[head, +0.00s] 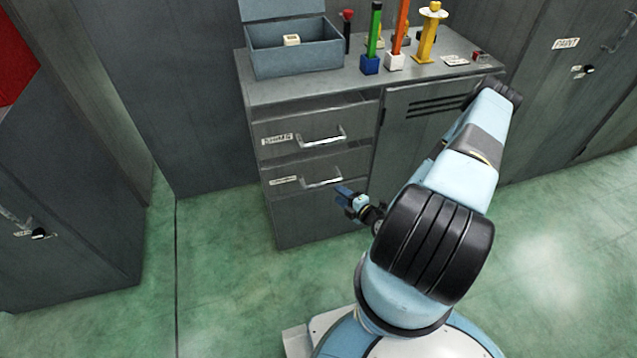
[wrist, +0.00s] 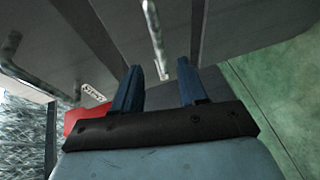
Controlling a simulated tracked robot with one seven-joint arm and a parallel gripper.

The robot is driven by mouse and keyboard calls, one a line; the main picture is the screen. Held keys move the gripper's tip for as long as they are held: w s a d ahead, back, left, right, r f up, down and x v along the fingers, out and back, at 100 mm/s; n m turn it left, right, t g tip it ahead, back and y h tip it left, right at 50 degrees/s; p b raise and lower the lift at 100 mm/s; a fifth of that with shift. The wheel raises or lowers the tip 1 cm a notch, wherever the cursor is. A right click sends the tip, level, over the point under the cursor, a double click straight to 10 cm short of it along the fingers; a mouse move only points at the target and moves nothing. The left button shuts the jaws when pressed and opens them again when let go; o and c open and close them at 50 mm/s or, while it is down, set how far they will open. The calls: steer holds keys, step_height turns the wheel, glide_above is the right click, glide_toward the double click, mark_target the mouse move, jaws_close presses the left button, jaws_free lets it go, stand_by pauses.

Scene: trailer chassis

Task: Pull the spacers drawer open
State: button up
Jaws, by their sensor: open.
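A grey cabinet has two stacked drawers, an upper drawer (head: 310,131) and a lower drawer (head: 345,164), each with a bright bar handle and a small label at its left. I cannot read for certain which label says spacers. The upper handle (head: 322,137) and lower handle (head: 322,183) are both free. My gripper (head: 345,194) is open and empty, just right of and in front of the lower handle. In the wrist view my gripper (wrist: 160,70) has its two blue fingers apart, with a bar handle (wrist: 154,38) ahead between their tips, not clasped.
A blue open box (head: 295,55) and several upright coloured tools in holders stand on the cabinet top (head: 300,88). A louvred door (head: 415,125) is right of the drawers. A dark locker (head: 60,190) stands at left. The green floor (head: 225,270) before the cabinet is clear.

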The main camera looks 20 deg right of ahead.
steer(key=x, duration=1.1)
steer(key=shift+w, duration=0.2)
steer(key=shift+f, duration=0.1)
jaws_close()
steer(key=shift+s, duration=0.1)
